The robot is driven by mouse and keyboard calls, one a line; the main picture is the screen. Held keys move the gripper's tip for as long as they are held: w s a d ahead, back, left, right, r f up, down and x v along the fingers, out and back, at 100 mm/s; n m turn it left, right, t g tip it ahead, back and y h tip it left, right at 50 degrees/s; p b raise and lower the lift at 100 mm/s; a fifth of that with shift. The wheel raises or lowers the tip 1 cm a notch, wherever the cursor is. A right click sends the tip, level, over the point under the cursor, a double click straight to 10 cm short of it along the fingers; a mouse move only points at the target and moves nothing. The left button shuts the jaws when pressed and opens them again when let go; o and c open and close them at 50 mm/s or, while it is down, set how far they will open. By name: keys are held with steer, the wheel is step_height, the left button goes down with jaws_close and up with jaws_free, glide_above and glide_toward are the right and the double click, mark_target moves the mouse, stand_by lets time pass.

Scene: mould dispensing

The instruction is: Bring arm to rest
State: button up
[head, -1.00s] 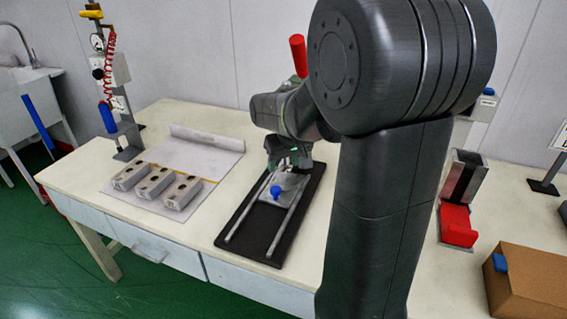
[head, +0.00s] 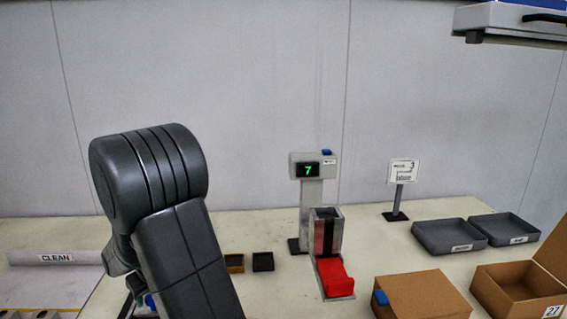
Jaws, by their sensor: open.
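My arm stands at the left of the head view, its dark upper links filling that side. My gripper's fingers are not visible; the large arm link hides the end of the arm. A small bit of blue (head: 150,301) shows beside the link at the bottom edge, too little of it to identify surely. The white sheet marked CLEAN (head: 60,285) lies on the table at far left, with grey blocks cut off at the bottom edge.
On the table stand a display post (head: 311,200) reading 7, a metal holder with a red part (head: 333,275), two small dark boxes (head: 263,261), a sign (head: 403,173), two grey trays (head: 450,249) and cardboard boxes (head: 425,298). A grey unit (head: 510,20) hangs at upper right.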

steer(key=shift+w+a+f, duration=0.1)
steer(key=shift+a+f, duration=0.05)
steer(key=shift+f, duration=0.35)
steer(key=shift+s, duration=0.65)
